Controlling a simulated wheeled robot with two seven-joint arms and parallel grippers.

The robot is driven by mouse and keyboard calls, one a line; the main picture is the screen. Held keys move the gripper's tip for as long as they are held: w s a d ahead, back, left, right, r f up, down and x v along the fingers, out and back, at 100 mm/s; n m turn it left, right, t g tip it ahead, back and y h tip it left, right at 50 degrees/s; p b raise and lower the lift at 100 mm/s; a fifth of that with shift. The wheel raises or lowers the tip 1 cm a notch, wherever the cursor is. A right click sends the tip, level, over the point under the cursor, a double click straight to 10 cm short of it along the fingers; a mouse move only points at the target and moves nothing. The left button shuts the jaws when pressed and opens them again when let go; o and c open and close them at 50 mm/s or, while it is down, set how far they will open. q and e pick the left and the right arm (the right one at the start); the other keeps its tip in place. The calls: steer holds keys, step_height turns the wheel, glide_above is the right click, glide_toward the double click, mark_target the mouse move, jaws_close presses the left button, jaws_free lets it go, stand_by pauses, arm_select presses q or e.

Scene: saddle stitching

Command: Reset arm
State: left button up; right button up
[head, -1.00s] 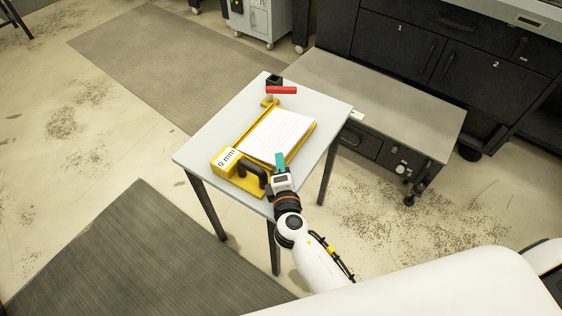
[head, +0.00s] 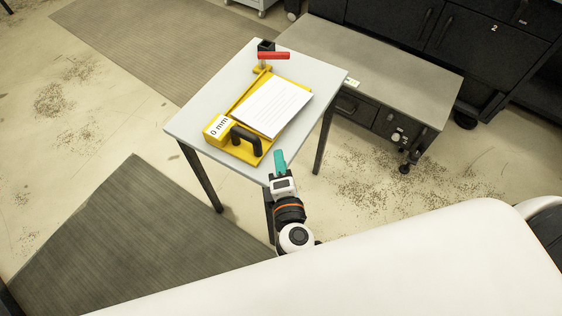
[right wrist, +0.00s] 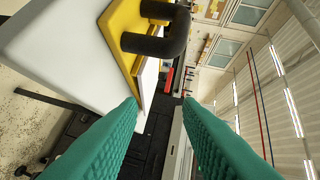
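My right gripper (head: 280,162) has teal fingers and is at the near right edge of the small white table (head: 190,118) in the head view. In the right wrist view its two fingers (right wrist: 160,110) stand apart with nothing between them. A yellow stitching jig (head: 217,129) marked "0 mm" lies on the table with a stack of white paper (head: 272,106) on it. Its black handle (head: 246,138) is apart from the gripper; the handle also shows in the right wrist view (right wrist: 160,42). My left gripper is out of view.
A red-handled black device (head: 273,56) stands at the far corner of the table. A low grey cabinet (head: 370,70) stands right of the table, with black drawers (head: 440,35) behind. A dark mat (head: 120,240) lies on the floor at left.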

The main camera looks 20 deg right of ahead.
stand_by(0.3)
steer(key=s+d+f+m+g+h, duration=0.1)
steer(key=s+d+m+g, duration=0.2)
steer(key=d+m, duration=0.25)
steer(key=s+d+f+m+g+h, duration=0.2)
steer(key=d+m+g, duration=0.1)
steer(key=d+m, duration=0.25)
steer(key=s+a+m+g+y, duration=0.2)
steer(key=s+m+g+y, duration=0.4)
steer(key=s, duration=0.5)
step_height(320, 180, down, 24)
steer(key=s+f+n+g+p, duration=0.1)
steer(key=g+p, duration=0.1)
steer(key=s+d+f+g+p, duration=0.1)
steer(key=s+d+f+p, duration=0.1)
steer(key=s+f, duration=1.1)
steer(key=s+d, duration=0.1)
steer(key=s, duration=0.2)
